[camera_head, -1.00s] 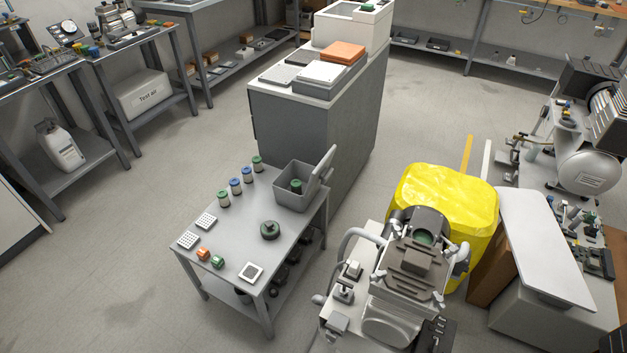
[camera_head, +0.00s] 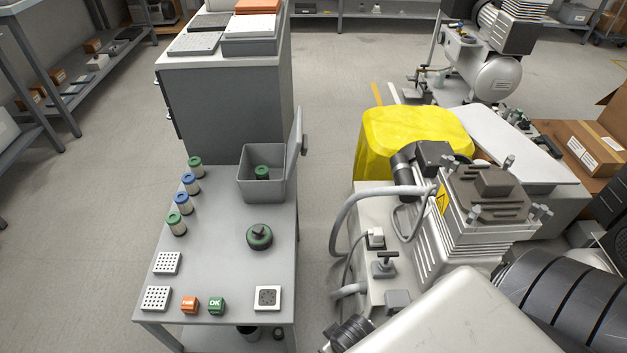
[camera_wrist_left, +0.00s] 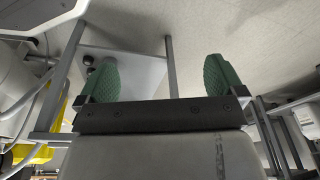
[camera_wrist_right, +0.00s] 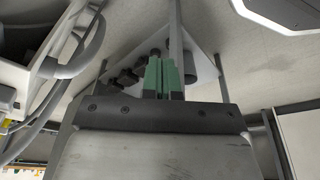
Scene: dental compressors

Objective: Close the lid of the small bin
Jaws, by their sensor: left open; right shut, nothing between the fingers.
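The small grey bin (camera_head: 262,190) stands at the far right corner of the small grey table (camera_head: 215,240) in the head view. Its lid (camera_head: 294,142) stands open and upright along the bin's right side. A green-topped jar (camera_head: 262,173) is inside the bin. My left gripper (camera_wrist_left: 160,80) is open and empty in the left wrist view, its green fingers wide apart. My right gripper (camera_wrist_right: 161,75) is shut and empty in the right wrist view, its green fingers together. Neither gripper shows in the head view, and both are away from the bin.
On the table are several green- and blue-capped jars (camera_head: 182,202), a dark green round part (camera_head: 259,237), an orange block (camera_head: 189,304) and white trays (camera_head: 167,263). A compressor (camera_head: 470,210) stands to the right. A cabinet (camera_head: 228,105) stands behind the table. Floor at left is clear.

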